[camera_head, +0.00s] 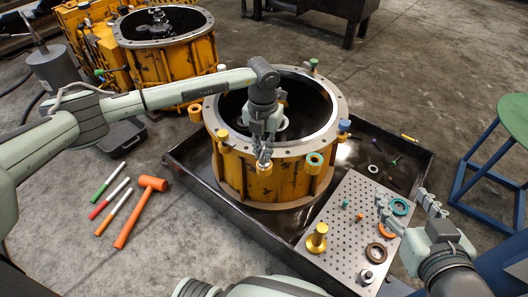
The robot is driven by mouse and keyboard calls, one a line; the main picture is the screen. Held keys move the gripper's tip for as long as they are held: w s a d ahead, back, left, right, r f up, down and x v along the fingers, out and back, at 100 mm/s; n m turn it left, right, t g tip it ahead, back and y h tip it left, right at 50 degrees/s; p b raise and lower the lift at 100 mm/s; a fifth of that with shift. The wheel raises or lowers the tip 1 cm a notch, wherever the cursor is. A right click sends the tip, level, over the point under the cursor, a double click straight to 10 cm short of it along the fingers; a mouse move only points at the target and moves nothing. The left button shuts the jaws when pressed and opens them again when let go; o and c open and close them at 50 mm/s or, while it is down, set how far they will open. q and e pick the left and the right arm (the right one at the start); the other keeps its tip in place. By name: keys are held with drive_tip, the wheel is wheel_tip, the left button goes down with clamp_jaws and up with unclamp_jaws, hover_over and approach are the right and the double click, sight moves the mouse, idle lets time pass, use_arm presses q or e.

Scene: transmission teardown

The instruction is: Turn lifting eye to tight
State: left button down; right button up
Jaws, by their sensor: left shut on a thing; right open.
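The yellow ring-shaped housing (240,178) stands upright in a dark tray. My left gripper (265,157) reaches down over its near rim. It is shut on a small yellow-gold piece at the rim, which looks like a lifting eye (264,168); the fingers partly hide it. A teal-and-orange ring piece (314,160) is at the rim to the right of it. My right gripper (408,212) is open and empty beside the perforated plate's right edge.
The perforated plate (345,205) holds a gold knob (317,238), rings and small parts. The black tray (225,207) surrounds the housing. An orange mallet (135,215) and several pens lie on the floor at left. A green-topped stool (515,118) stands at right.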

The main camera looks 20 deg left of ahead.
use_arm(q)
drive_tip(key=m, duration=0.2)
drive_tip(key=m+b, duration=0.1)
drive_tip(key=m, duration=0.1)
drive_tip(key=shift+w+a+m, duration=0.1)
drive_tip(key=shift+a+m, duration=0.1)
drive_tip(key=shift+m, duration=0.1)
drive_tip(key=m+b, duration=0.2)
drive_tip(key=m, duration=0.2)
drive_tip(key=shift+w+a+m, duration=0.1)
drive_tip(key=shift+m, duration=0.2)
drive_tip(key=m+b, duration=0.1)
drive_tip(key=m, duration=0.2)
drive_tip(key=shift+w+a+b, duration=0.1)
drive_tip(key=shift+b, duration=0.2)
drive_tip(key=shift+w+m+b, duration=0.1)
drive_tip(key=shift+m+b, duration=0.4)
drive_tip(key=shift+m, duration=1.1)
use_arm(e)
drive_tip(key=s+a+r+t+y, duration=0.1)
drive_tip(key=a+r+t+y, duration=0.1)
drive_tip(key=r+t, duration=0.4)
drive_tip(key=s+a+r+t+y, duration=0.2)
drive_tip(key=r+t, duration=0.4)
drive_tip(key=r, duration=0.8)
drive_tip(key=shift+a+y, duration=0.55)
drive_tip(key=shift+y, duration=0.15)
drive_tip(key=shift+s, duration=0.1)
